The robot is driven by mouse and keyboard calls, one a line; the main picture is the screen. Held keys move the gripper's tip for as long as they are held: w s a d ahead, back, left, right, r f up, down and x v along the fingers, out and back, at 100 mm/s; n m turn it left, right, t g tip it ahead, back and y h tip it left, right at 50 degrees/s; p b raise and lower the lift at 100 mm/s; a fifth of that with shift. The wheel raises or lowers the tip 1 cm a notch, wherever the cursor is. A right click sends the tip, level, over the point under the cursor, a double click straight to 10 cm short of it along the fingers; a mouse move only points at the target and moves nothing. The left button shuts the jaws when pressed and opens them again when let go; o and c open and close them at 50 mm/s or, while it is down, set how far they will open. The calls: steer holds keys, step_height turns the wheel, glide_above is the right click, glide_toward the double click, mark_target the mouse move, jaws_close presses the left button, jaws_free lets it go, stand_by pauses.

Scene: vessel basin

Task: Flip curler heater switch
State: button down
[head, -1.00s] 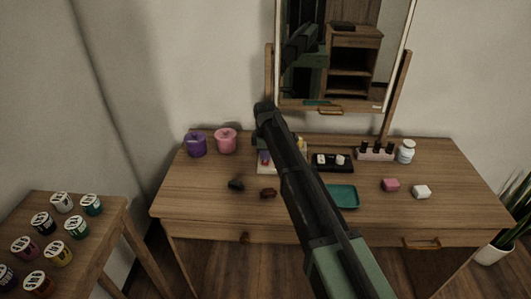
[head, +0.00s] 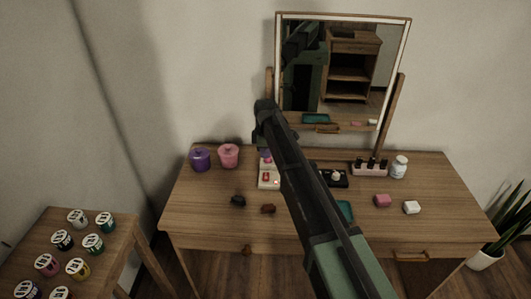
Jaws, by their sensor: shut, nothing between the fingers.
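A small whitish unit (head: 269,184) stands on the dressing table, left of my arm. It has a red switch-like part (head: 266,177) and a small bright reddish spot on its front; it looks like the curler heater. Its right side is hidden by my arm, and the switch's exact tilt is too small to tell. Purple and pink bits show at its back. My gripper (head: 264,143) is at the far end of the dark arm, above the back of the unit. It is shut and empty; its fingertips are hard to make out, and I cannot tell whether they touch anything.
A purple pot (head: 200,160) and pink pot (head: 228,156) stand left of the unit. A black tray (head: 334,180), bottle rack (head: 369,169) and white jar (head: 399,167) stand right of my arm. The mirror (head: 342,65) rises behind.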

step_height(320, 180, up, 5)
steer(key=p, duration=0.3)
glide_above(267, 177)
steer(key=shift+w+a+f, duration=0.15)
steer(key=shift+w+a, duration=0.1)
steer(key=shift+w, duration=0.15)
steer(key=f+b, duration=0.4)
steer(key=b, duration=0.1)
steer(key=f+b, duration=0.4)
steer(key=f, duration=0.1)
steer(key=s+f+b, duration=0.1)
steer(key=f+b, duration=0.4)
steer(key=shift+d+f+b, duration=0.2)
steer(key=shift+f+b, duration=0.05)
steer(key=shift+b, duration=0.1)
steer(key=shift+w+r+p, duration=0.1)
steer(key=shift+r+p, duration=0.25)
steer(key=shift+r, duration=0.05)
steer(key=shift+w+r, duration=0.2)
steer(key=shift+w, duration=0.5)
steer(key=shift+r+p, duration=0.1)
steer(key=shift+p, duration=0.2)
